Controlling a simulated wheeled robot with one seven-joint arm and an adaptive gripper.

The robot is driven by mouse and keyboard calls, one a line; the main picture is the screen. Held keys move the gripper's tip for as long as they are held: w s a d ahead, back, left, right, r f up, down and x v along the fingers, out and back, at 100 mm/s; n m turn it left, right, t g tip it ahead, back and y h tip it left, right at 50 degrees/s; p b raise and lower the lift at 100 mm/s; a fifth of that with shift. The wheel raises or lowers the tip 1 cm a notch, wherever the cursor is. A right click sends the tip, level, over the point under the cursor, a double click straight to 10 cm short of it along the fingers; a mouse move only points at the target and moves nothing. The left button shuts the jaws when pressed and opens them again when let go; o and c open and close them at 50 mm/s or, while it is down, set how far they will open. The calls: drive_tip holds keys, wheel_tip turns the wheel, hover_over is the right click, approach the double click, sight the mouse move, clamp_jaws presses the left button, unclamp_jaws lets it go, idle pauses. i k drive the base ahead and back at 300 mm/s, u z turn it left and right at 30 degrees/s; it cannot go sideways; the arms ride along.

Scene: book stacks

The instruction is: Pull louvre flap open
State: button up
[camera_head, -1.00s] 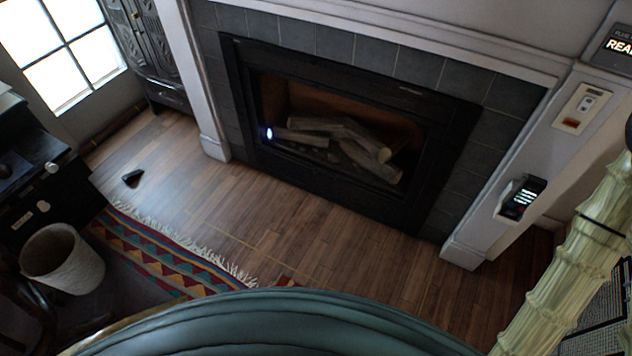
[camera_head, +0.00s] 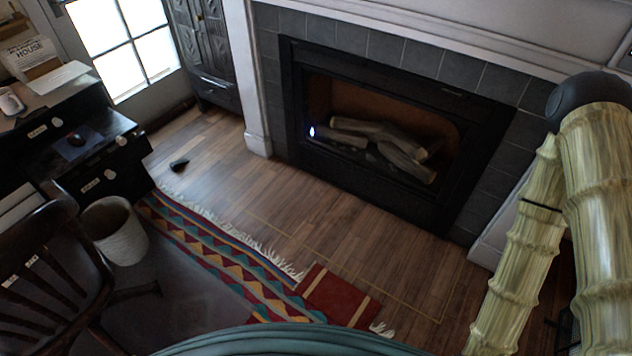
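I cannot make out a louvre flap in this view. A small part of a dark gridded thing (camera_head: 566,328) shows at the lower right edge, mostly hidden behind my arm, and I cannot tell what it is. My arm rises along the right side of the picture. My gripper is not in view, so its state does not show.
A black-framed fireplace (camera_head: 462,205) with logs is set in the far wall. A dark cabinet (camera_head: 215,88) stands left of it. A wooden chair (camera_head: 50,262), a waste bin (camera_head: 120,238) and a black desk (camera_head: 85,155) are at left. A patterned rug (camera_head: 215,255) lies on the wood floor, otherwise largely clear ahead.

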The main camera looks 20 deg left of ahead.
sight(359, 179)
drive_tip(key=u, duration=0.1)
drive_tip(key=k, duration=0.5)
drive_tip(key=u, duration=1.25)
drive_tip(key=i, duration=2.1)
drive_tip(key=z, duration=0.8)
